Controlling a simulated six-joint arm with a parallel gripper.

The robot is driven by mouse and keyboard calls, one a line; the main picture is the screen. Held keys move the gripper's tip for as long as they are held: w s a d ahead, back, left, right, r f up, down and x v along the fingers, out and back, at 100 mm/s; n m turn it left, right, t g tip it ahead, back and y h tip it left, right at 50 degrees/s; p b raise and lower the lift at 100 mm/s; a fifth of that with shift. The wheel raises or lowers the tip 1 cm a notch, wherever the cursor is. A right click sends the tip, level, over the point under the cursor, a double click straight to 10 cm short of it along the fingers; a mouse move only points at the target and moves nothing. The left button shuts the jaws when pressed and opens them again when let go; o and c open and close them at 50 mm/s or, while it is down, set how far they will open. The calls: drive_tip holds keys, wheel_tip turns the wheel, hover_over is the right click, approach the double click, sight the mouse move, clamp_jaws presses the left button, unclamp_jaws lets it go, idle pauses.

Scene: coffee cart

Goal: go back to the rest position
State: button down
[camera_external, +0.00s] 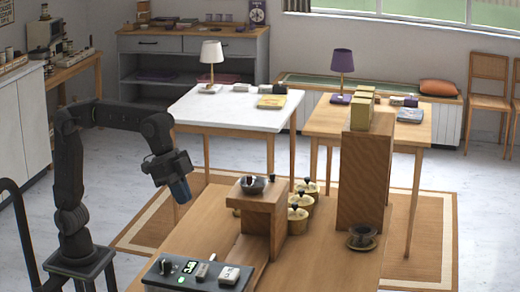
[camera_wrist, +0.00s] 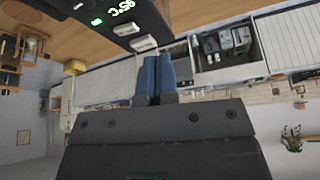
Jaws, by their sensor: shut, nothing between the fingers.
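My gripper (camera_external: 181,190) is in the air left of the small wooden stand (camera_external: 258,203) in the external view, with its fingers pointing down. In the wrist view its two blue fingers (camera_wrist: 155,78) are together with nothing between them. My arm is bent at the elbow, and its base stands at the left of the cart. The dark control box (camera_external: 198,275) with a green display is at the cart's front edge. It also shows at the top of the wrist view (camera_wrist: 125,20), upside down.
A dark bowl (camera_external: 254,185) sits on the small stand. A tall wooden block (camera_external: 362,180) with boxes on top and a dark round dish (camera_external: 362,237) are at the right. The cart top (camera_external: 195,235) left of the stand is bare.

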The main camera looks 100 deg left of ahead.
drive_tip(key=s+a+f+n, duration=0.1)
drive_tip(key=s+a+f, duration=0.1)
drive_tip(key=s+f, duration=0.2)
drive_tip(key=s+a+f+n, duration=0.1)
drive_tip(key=s+f, duration=0.3)
drive_tip(key=s, duration=0.6)
drive_tip(key=s+a+f+n+y, duration=0.1)
drive_tip(key=s+a+f, duration=0.3)
drive_tip(key=s, duration=0.4)
drive_tip(key=shift+f+t, duration=0.25)
drive_tip(key=shift+t, duration=0.15)
